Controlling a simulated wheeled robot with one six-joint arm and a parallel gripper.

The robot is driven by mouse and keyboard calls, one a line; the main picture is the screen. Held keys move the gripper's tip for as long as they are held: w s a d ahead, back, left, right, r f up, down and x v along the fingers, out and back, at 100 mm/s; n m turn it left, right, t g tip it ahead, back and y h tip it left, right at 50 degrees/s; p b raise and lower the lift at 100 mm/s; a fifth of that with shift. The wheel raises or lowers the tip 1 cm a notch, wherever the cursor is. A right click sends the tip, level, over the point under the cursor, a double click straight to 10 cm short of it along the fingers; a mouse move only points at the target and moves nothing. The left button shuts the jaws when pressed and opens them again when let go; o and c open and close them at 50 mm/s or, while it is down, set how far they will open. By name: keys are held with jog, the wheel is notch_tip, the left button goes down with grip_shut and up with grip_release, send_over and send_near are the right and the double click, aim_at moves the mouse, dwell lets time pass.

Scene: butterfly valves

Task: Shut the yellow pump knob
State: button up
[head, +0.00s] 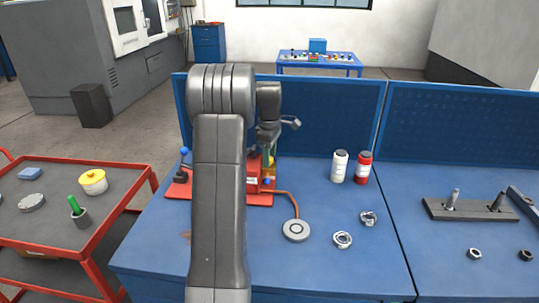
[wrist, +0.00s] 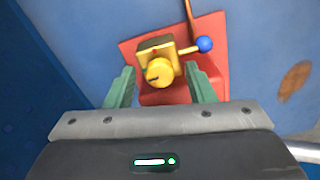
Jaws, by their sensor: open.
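The yellow pump knob (wrist: 160,71) shows in the wrist view as a round yellow cap with a dark mark, on a yellow valve body (wrist: 158,46). A lever with a blue ball (wrist: 205,45) sticks out to its right. The valve sits on a red base plate (wrist: 128,50). My gripper (wrist: 161,69) is open, its two green fingers on either side of the knob with gaps visible; I cannot tell its exact height above it. In the head view my arm hides most of the red pump unit (head: 258,198), including the knob.
On the blue bench stand a white bottle (head: 339,167) and a red bottle (head: 363,168). A round grey disc (head: 296,230) ends an orange hose, with metal rings nearby. A blue back panel (head: 330,115) rises behind. A red cart (head: 115,226) stands left.

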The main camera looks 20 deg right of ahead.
jog(key=shift+c, duration=0.4)
jog(key=c, duration=0.9)
jog(key=shift+r+m+p, duration=0.1)
jog(key=shift+m+p, duration=0.65)
jog(key=shift+m, duration=0.25)
jog(key=shift+m+p, duration=0.4)
jog(key=shift+m, duration=0.8)
jog(key=o, duration=1)
jog(key=shift+f, duration=0.2)
